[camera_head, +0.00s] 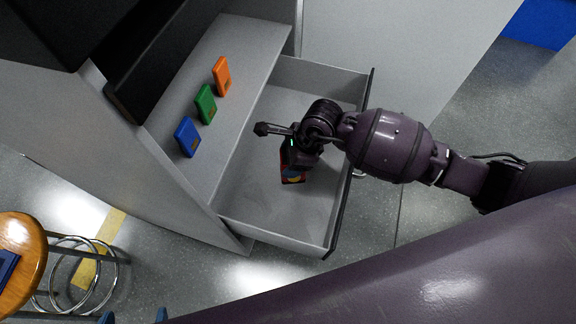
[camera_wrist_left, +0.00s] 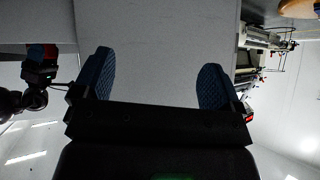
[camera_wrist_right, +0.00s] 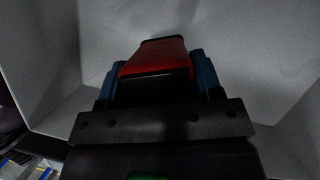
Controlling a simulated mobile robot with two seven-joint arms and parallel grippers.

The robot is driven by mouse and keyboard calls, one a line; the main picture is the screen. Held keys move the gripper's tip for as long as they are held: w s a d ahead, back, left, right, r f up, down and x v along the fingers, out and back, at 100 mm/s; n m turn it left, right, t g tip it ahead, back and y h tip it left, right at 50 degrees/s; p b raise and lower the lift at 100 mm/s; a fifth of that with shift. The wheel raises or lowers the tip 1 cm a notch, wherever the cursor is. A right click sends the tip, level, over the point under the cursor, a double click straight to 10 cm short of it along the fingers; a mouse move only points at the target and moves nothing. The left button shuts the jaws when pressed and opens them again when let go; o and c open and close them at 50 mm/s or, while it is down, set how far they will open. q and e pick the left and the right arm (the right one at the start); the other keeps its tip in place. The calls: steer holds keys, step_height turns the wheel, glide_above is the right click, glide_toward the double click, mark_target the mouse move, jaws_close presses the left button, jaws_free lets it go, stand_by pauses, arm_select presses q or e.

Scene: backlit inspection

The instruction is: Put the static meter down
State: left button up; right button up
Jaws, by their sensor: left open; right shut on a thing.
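The static meter (camera_head: 292,179) is a red and black block with a coloured face. My right gripper (camera_head: 291,160) is shut on it, over the inside of the open drawer (camera_head: 325,205). In the right wrist view the meter (camera_wrist_right: 158,62) sits between the two blue fingers, its red side and dark ends showing. I cannot tell whether it touches the drawer floor. My left gripper (camera_wrist_left: 158,80) is open and empty. In the head view only its blue fingertips (camera_head: 133,315) show at the lower edge. The left wrist view also shows the meter (camera_wrist_left: 42,52) at its left.
Orange (camera_head: 222,76), green (camera_head: 205,104) and blue (camera_head: 187,137) devices lie in a row on the grey ledge (camera_head: 232,45) beside the drawer. A wooden stool (camera_head: 22,240) with a dark blue item stands at lower left. The drawer's near end is bare.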

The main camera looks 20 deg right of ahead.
steer(key=shift+f, duration=0.35)
step_height(320, 180, down, 5)
steer(key=shift+s+f+b, duration=0.1)
steer(key=shift+b, duration=0.9)
steer(key=shift+f, duration=0.2)
steer(key=shift+r, duration=0.2)
arm_select(q)
steer(key=shift+w+d+m, duration=0.2)
steer(key=shift+w+m, duration=0.2)
steer(key=shift+w, duration=0.05)
arm_select(e)
steer(key=shift+f, duration=0.1)
steer(key=shift+f, duration=0.1)
arm_select(q)
steer(key=shift+s+f, duration=0.15)
arm_select(e)
steer(key=o, duration=1.1)
